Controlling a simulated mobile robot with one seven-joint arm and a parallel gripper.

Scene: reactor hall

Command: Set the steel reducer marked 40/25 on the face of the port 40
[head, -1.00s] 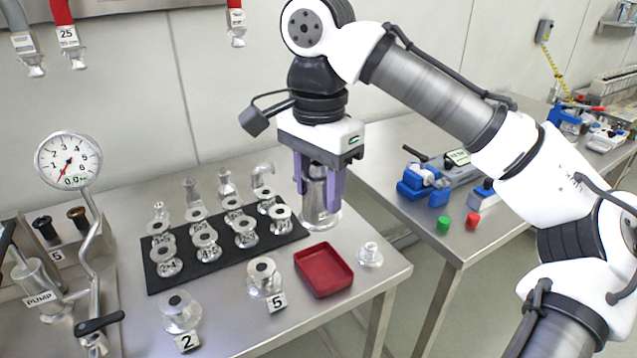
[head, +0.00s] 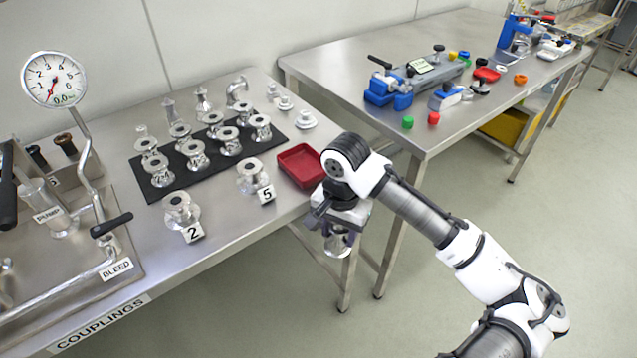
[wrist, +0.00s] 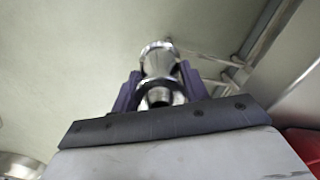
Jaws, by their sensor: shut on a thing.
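My gripper (head: 334,226) is past the front right edge of the couplings table, pointing down. It is shut on a shiny steel fitting (head: 340,245), which hangs below the fingers over the floor. In the wrist view the same fitting (wrist: 157,62) is between the two purple fingers (wrist: 158,88), with a wide flange at its far end. No marking on it can be read, so I cannot confirm 40/25. I cannot make out any port marked 40 in these views.
A black mat (head: 178,188) holds several steel fittings, with more behind it. Stands marked 2 (head: 193,233) and 5 (head: 267,194) are in front. An empty red tray (head: 302,165) is beside my gripper. The pump panel (head: 60,262) is at left, another bench (head: 400,128) at right.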

